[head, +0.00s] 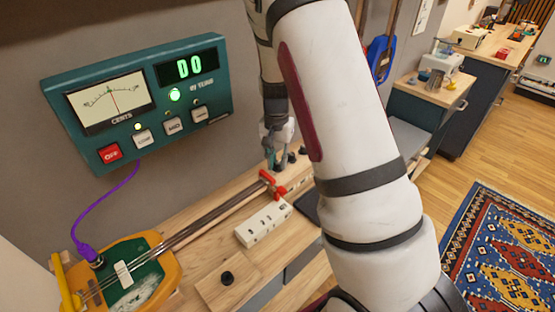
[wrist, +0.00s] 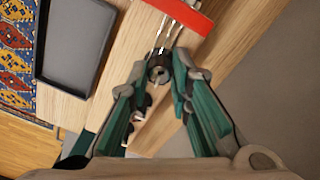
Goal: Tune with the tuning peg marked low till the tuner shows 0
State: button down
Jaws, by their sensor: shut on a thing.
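The green tuner (head: 140,100) hangs on the wall. Its display (head: 188,68) reads 00, the needle on its cents dial (head: 112,98) stands near the middle, and a green light glows under the display. A small yellow lamp is lit above the left white button (head: 142,139), which seems to read LOW. My gripper (head: 275,158) is at the headstock end of the instrument. In the wrist view its green fingertips close around a dark round tuning peg (wrist: 158,73). I cannot read a mark on that peg. Other dark pegs (head: 302,151) stand beside it.
The stringed instrument (head: 130,268) lies on the wooden bench, with a purple cable (head: 95,205) up to the tuner. A red clamp (head: 270,182) sits across its neck. A dark tray (wrist: 75,45) lies near the pegs.

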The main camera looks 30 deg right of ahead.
aim_at(277, 162)
dwell(0.4)
jog(key=c, duration=1.5)
grip_release()
jog(key=shift+o, duration=0.2)
jog(key=shift+r, duration=0.15)
notch_tip(277, 162, up, 12)
jog(key=shift+w+a, duration=0.1)
